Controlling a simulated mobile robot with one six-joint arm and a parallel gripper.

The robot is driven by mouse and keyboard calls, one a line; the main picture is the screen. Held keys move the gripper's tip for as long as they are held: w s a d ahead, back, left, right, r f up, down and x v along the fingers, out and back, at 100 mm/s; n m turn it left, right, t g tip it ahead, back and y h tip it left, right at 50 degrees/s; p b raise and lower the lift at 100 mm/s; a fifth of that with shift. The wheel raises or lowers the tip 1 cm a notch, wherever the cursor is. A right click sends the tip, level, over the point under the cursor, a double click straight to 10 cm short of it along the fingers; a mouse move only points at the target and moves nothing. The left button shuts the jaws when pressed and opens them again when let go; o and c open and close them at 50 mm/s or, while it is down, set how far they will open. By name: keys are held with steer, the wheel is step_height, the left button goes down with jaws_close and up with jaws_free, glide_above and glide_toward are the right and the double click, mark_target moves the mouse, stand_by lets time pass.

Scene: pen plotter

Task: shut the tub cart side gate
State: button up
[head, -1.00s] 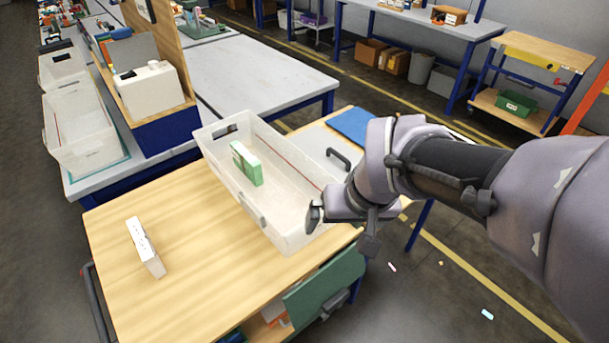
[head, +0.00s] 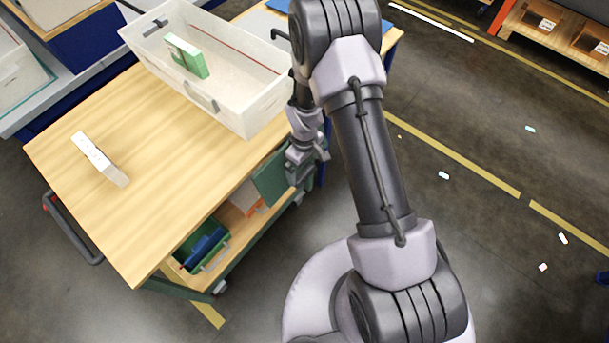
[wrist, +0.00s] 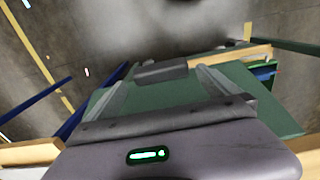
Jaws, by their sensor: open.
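The tub cart (head: 140,110) has a wooden top and an open side with a lower shelf. Its green side gate (head: 268,182) stands swung out at the right end of that side, leaving the shelf open to view. My gripper (head: 303,172) is beside the gate's outer part and hides some of it. In the wrist view the green gate panel (wrist: 160,95) lies below the open gripper (wrist: 163,78). A dark block (wrist: 160,71), perhaps the gate's handle, shows between the fingers. I cannot tell whether they touch it.
A clear tub (head: 235,95) with a green box (head: 187,56) and a white box (head: 100,160) are on the cart top. A green bin (head: 205,248) sits on the lower shelf. A push handle (head: 70,230) sticks out left.

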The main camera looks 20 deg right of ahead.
mark_target(304, 173)
step_height(304, 173, down, 5)
steer(key=shift+r+b, duration=0.15)
steer(key=shift+b, duration=0.5)
